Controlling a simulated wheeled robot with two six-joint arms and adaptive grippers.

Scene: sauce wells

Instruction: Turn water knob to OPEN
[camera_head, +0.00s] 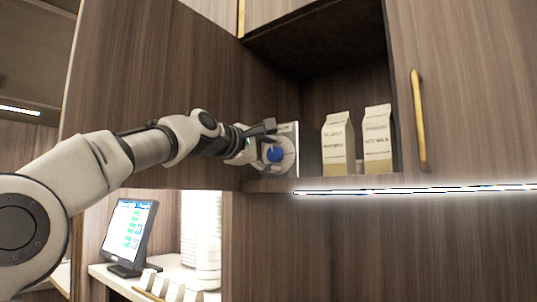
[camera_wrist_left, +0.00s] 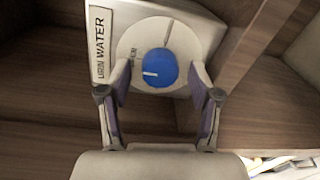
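The blue water knob (camera_wrist_left: 156,70) sits on a round pale dial on a plate labelled WATER (camera_wrist_left: 101,45) in the left wrist view. A white mark shows on the knob's left part. In the head view the knob (camera_head: 275,155) is on the cabinet's inner side wall. My left gripper (camera_wrist_left: 160,82) is open, with one finger on each side of the knob's lower part. Whether the fingers touch the knob I cannot tell. It also shows in the head view (camera_head: 268,141), right at the dial and partly covering it. My right gripper is not in view.
Two milk cartons (camera_head: 377,138) stand on the open shelf right of the knob. Below left, a counter holds a monitor (camera_head: 129,234) and stacked white cups (camera_head: 201,240).

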